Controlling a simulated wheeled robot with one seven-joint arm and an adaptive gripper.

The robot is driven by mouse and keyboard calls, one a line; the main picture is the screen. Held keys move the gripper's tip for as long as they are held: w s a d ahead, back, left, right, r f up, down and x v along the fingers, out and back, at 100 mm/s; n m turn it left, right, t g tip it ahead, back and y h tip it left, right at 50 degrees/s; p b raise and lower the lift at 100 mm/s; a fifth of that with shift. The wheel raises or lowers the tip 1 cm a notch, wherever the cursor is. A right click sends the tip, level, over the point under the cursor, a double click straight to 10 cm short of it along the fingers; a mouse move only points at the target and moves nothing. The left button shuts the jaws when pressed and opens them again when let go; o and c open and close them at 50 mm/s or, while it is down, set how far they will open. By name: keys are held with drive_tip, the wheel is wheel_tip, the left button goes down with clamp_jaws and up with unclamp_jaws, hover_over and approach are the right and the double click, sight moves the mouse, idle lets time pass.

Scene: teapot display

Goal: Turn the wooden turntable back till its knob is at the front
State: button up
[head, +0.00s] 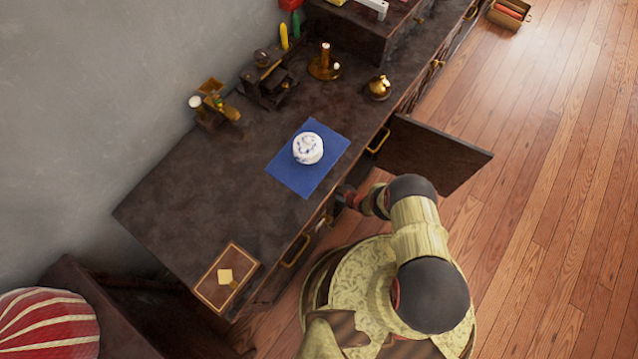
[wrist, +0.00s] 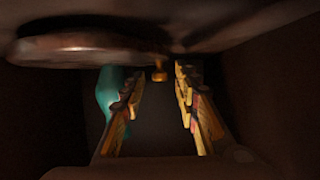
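In the wrist view, the wooden turntable (wrist: 85,48) is a round brown disc edge across the upper left. A small brass-coloured knob (wrist: 160,75) sticks out near its right end. A teal rounded object (wrist: 106,92) is beside the disc, partly behind the left finger. The wrist picture seems upside down, so the teal object may stand on the disc; I cannot be sure. My gripper (wrist: 158,84) is open, with the knob showing between its fingertips. I cannot tell whether either finger touches it. In the head view, the desk hides the turntable and my gripper's end.
Dark cabinet walls (wrist: 270,80) close in on both sides. In the head view, an open door (head: 435,155) stands right of my arm. Above, a white-and-blue pot (head: 308,148) sits on a blue cloth (head: 292,181) on the dark desk (head: 190,180).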

drive_tip(key=shift+x, duration=1)
drive_tip(key=shift+c, duration=1.2)
drive_tip(key=c, duration=0.5)
clamp_jaws()
drive_tip(key=shift+w+d, duration=0.1)
drive_tip(key=shift+w, duration=0.05)
